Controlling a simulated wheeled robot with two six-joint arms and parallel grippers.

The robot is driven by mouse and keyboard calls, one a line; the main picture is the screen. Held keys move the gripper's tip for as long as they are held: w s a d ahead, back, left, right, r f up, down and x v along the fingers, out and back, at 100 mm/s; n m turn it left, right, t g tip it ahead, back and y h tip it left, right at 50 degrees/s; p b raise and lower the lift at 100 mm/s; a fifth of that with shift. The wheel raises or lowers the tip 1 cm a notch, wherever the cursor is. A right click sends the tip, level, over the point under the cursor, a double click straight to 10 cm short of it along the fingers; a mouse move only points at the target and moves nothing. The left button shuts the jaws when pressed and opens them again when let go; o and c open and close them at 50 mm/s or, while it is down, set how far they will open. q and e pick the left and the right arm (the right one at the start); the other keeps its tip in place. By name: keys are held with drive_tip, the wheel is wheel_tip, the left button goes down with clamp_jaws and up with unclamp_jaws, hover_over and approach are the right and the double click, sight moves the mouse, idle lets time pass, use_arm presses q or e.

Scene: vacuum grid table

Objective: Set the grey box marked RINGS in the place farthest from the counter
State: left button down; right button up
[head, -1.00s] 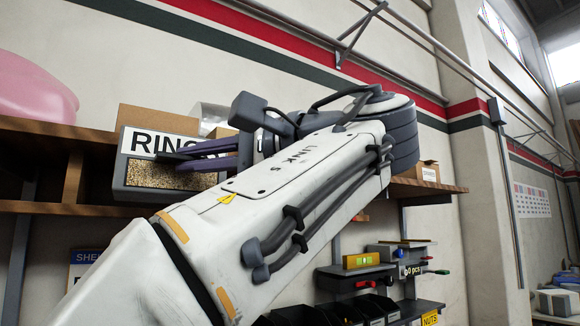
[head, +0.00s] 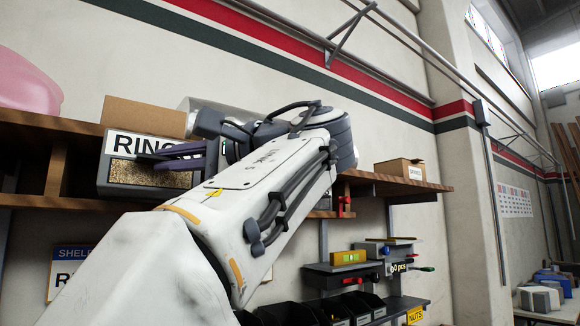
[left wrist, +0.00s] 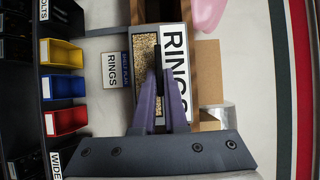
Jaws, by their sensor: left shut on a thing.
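The grey box marked RINGS (head: 145,174) is at the upper left in the head view, with a white label and a speckled gold panel on its front. My left gripper (head: 178,156) is shut on its front, its purple fingers covering the end of the label. The box also shows in the left wrist view (left wrist: 146,50), with the fingers (left wrist: 160,85) across its front. It is at the height of the wooden shelf (head: 30,124); I cannot tell whether it rests on it. A sign reading RINGS (left wrist: 116,69) is beside it in the wrist view. My right gripper is not in view.
A brown carton (head: 145,115) is behind the box, and a pink object (head: 28,80) is at the far left. A small carton (head: 400,170) stands on the shelf's right end. Lower racks hold black bins (head: 345,305) and a level (head: 348,257). Coloured bins (left wrist: 62,87) show in the wrist view.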

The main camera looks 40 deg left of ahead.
use_arm(q)
drive_tip(key=a, duration=0.2)
drive_tip(key=w+a, duration=0.1)
drive_tip(key=a, duration=0.1)
drive_tip(key=w+a+p, duration=0.1)
drive_tip(key=a, duration=0.2)
drive_tip(key=shift+w+a+p, duration=0.45)
drive_tip(key=shift+w+a, duration=0.05)
drive_tip(key=shift+a, duration=1.15)
drive_tip(key=shift+w+a+p, duration=0.45)
drive_tip(key=shift+a+p, duration=0.05)
drive_tip(key=shift+a, duration=1.1)
drive_tip(key=shift+w+a+p, duration=0.45)
drive_tip(key=shift+w+a, duration=0.05)
drive_tip(key=shift+a, duration=1.15)
drive_tip(key=shift+a+f, duration=0.1)
drive_tip(key=shift+f, duration=0.15)
